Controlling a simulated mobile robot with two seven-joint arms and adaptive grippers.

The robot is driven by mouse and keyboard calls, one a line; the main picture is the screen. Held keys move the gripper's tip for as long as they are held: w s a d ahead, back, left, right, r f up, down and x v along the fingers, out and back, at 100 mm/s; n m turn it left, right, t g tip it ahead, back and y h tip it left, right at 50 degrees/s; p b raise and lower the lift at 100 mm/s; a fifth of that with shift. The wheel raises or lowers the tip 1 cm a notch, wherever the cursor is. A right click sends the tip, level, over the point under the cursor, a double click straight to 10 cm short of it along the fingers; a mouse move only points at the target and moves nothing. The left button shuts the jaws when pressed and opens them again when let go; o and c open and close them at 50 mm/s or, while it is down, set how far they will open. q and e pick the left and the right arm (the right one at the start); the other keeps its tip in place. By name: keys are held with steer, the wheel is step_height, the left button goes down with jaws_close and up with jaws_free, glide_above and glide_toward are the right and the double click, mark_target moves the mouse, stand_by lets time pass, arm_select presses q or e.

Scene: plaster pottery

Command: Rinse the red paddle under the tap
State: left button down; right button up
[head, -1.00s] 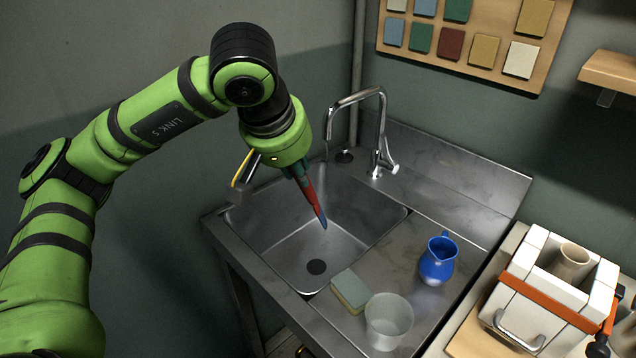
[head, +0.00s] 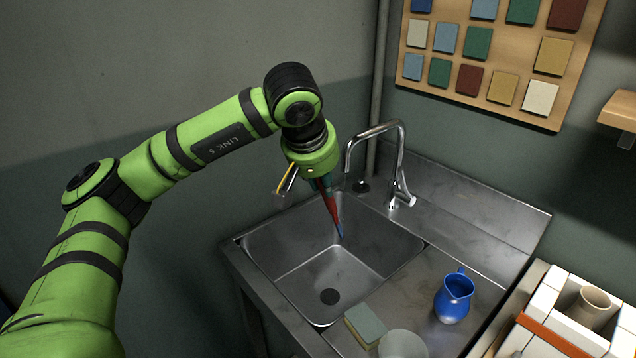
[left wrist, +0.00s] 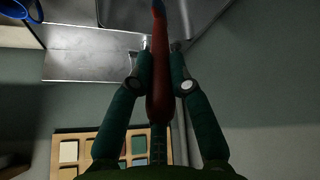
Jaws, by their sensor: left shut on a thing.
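The red paddle (head: 331,207) hangs tilted, with its bluish tip down, over the sink (head: 290,262). My left gripper (head: 323,184) is shut on the paddle's upper part. In the left wrist view the paddle (left wrist: 160,92) lies between the two green fingers of the left gripper (left wrist: 160,84). The chrome tap (head: 402,178) stands behind the sink. Its spout end is just right of my left gripper in the picture, apart from the paddle. I cannot tell whether water runs. My right gripper is not in view.
A sponge (head: 366,326) and a pale translucent cup (head: 403,345) stand near the sink's front right corner. A blue jug (head: 454,297) stands on the steel drainboard. White blocks with an orange strap (head: 562,338) are at the far right. The sink basin is empty.

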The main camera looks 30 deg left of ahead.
arm_select(q)
steer(key=shift+w+a+f+p, duration=0.2)
steer(key=shift+w+a+p, duration=0.05)
steer(key=shift+w, duration=0.8)
steer(key=shift+w+a+f+p, duration=0.2)
steer(key=shift+w+f+p, duration=0.1)
steer(key=shift+w, duration=0.75)
steer(key=shift+w+a+f+p, duration=0.15)
steer(key=shift+w+a+p, duration=0.1)
steer(key=shift+w, duration=0.8)
steer(key=shift+d, duration=0.15)
steer(key=shift+w+d, duration=0.1)
steer(key=shift+d, duration=0.35)
steer(key=shift+a, duration=0.15)
steer(key=shift+a, duration=0.5)
steer(key=shift+d, duration=0.2)
